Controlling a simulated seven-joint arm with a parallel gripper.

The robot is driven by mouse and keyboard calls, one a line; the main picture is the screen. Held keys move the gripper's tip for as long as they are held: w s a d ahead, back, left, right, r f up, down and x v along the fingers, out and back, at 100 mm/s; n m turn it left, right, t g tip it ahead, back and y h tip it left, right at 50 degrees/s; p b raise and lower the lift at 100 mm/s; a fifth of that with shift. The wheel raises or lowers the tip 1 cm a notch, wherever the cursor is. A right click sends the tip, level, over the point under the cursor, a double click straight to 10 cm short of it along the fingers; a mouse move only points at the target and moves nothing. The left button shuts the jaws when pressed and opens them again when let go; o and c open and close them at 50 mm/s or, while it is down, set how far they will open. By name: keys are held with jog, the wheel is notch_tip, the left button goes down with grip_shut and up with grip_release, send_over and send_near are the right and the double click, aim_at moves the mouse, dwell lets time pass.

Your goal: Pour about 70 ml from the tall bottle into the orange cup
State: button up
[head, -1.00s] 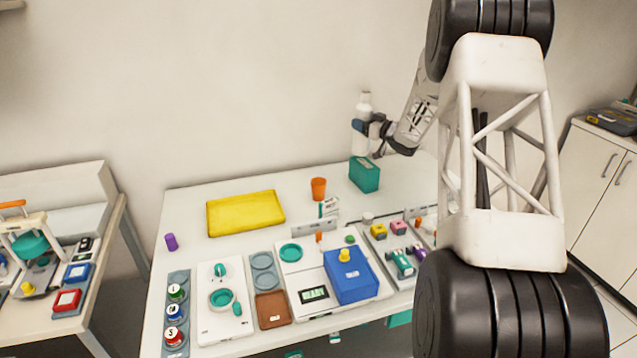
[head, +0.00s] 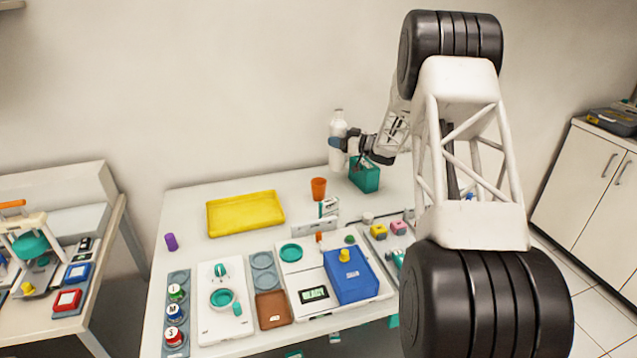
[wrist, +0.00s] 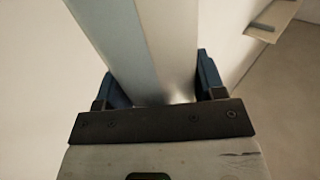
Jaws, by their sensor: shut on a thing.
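The tall bottle (head: 338,124) is white with a narrow neck and looks upright in the head view, near the back wall. My gripper (head: 340,143) is shut around its middle. In the wrist view the bottle (wrist: 140,45) stands between the blue finger pads of my gripper (wrist: 160,85). The orange cup (head: 318,188) stands upright on the table, below and slightly left of the bottle in the head view. I cannot tell the liquid level in the bottle or what is in the cup. The bottle's base is close to the table's back edge; I cannot tell whether it touches.
A teal box (head: 364,176) stands right of the cup, below my wrist. A yellow tray (head: 245,214) lies to the left. A small white stand (head: 315,229), a blue box (head: 350,276) and a white device (head: 313,293) with a display fill the front. Table space around the cup is partly clear.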

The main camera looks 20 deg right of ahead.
aim_at(338, 152)
notch_tip(338, 152, down, 6)
jog(key=shift+r, duration=0.15)
dwell(0.4)
